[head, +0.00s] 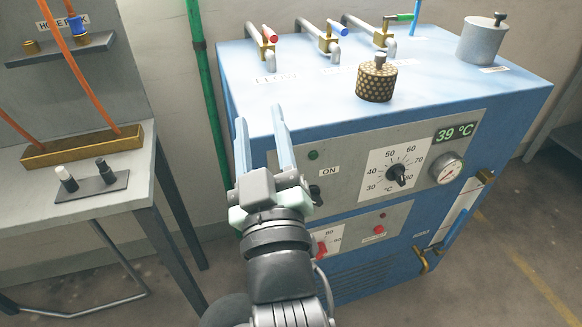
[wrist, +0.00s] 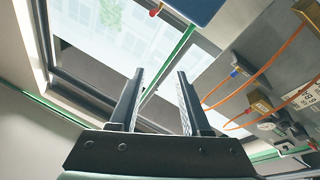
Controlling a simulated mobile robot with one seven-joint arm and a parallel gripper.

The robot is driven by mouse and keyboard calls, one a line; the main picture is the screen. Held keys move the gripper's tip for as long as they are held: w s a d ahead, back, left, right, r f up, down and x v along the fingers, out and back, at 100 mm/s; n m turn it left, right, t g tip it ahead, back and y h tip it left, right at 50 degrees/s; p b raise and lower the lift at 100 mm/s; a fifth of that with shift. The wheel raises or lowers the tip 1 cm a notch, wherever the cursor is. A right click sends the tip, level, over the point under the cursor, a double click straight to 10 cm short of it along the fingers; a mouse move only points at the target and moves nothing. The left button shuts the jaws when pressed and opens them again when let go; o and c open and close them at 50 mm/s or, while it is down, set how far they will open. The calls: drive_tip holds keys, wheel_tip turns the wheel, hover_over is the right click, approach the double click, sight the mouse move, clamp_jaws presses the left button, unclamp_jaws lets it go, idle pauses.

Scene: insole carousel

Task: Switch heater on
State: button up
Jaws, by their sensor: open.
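The blue heater (head: 400,85) stands at the centre right in the head view. Its grey front panel has a label "ON", a dark green lamp (head: 313,155) above it and a black switch (head: 317,194) below it, partly hidden by my gripper. A black temperature dial (head: 400,174) and a display (head: 455,133) reading 39 °C are further right. My gripper (head: 258,115) is open and empty, its fingers pointing up, in front of the heater's left edge. In the wrist view the open fingers (wrist: 160,72) have nothing between them.
Valves with red, blue and green handles and a knurled brass cap (head: 376,80) are on the heater top. A lower panel has a red switch (head: 321,248). A gauge (head: 446,168) sits at the right. A grey bench (head: 60,205) with orange hoses stands left. A green pipe (head: 206,90) runs between.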

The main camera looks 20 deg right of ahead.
drive_tip(key=s+d+f+n+g+h+p, duration=0.15)
drive_tip(key=s+d+f+g+p, duration=0.25)
drive_tip(key=f+p, duration=0.45)
drive_tip(key=n+g+p, duration=0.2)
drive_tip(key=p, duration=0.1)
approach(315, 203)
drive_tip(key=b+x, duration=0.1)
drive_tip(key=x, duration=0.7)
drive_tip(key=shift+w+d, duration=0.1)
drive_tip(key=shift+w, duration=0.3)
clamp_jaws()
